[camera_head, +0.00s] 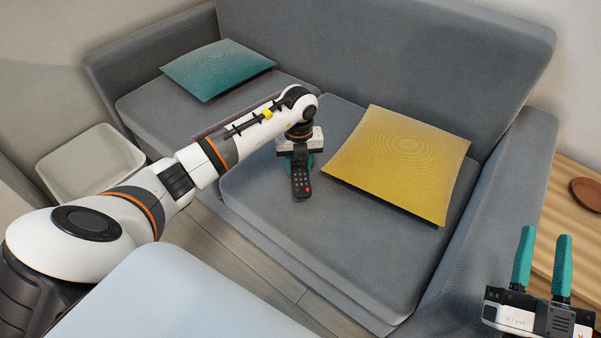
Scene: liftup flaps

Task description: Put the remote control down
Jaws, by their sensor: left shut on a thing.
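The remote control (301,183) is black with small light buttons and a red one. It is at my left gripper (301,162), over the right seat cushion of the grey sofa (280,230). My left gripper is shut on the remote; its fingers are mostly hidden behind the remote and the wrist. I cannot tell whether the remote touches the cushion. My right gripper (542,265) is at the lower right with its two teal fingers apart and nothing between them.
A yellow pillow (400,160) lies right of the remote. A teal pillow (217,69) lies on the left seat. A pale bin (90,165) stands left of the sofa. A wooden table (570,215) with a brown dish (586,193) is at right. The front of the right seat is clear.

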